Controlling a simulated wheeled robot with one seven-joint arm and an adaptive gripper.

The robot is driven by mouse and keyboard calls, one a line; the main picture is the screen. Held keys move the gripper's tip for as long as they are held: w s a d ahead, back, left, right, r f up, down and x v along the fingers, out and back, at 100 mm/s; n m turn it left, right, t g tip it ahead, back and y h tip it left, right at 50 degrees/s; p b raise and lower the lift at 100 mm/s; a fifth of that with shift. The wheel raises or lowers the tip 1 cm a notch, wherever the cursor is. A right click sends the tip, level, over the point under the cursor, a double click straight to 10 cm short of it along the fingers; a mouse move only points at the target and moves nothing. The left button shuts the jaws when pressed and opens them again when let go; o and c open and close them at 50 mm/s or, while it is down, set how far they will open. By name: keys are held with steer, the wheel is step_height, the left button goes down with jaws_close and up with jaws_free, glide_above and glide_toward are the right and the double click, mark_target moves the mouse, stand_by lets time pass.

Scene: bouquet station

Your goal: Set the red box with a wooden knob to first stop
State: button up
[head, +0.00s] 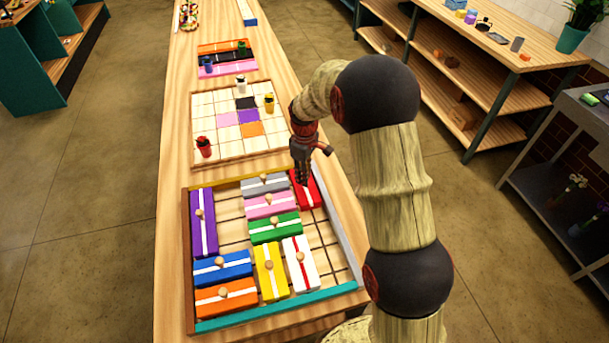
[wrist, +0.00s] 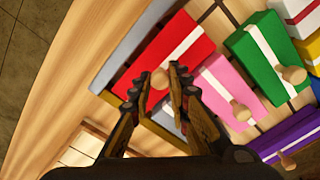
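The red box (head: 308,191), with a white stripe, lies in the far right corner of the framed board (head: 190,270). It also shows in the wrist view (wrist: 178,46), where its wooden knob (wrist: 160,78) sits between my fingertips. My gripper (head: 303,181) points down over the red box, and in the wrist view (wrist: 162,84) its two fingers close in on both sides of the knob with no clear gap. In the head view the gripper hides the knob.
A grey box (head: 262,184) and a pink box (head: 268,205) lie left of the red box. A white box with a red stripe (head: 300,263) lies nearer, in front. Slatted floor shows bare along the board's right side. A gridded board (head: 205,105) with small figures stands beyond.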

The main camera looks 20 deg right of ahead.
jaws_close()
steer(key=shift+s, duration=0.15)
stand_by(0.4)
steer(key=s+p, duration=0.2)
steer(key=s, duration=2.4)
steer(key=shift+s+p, duration=0.2)
steer(key=shift+p, duration=0.15)
steer(key=shift+o, duration=2)
jaws_free()
steer(key=shift+s, duration=0.2)
steer(key=shift+o, duration=0.9)
steer(key=shift+w, duration=0.1)
steer(key=shift+r, duration=0.1)
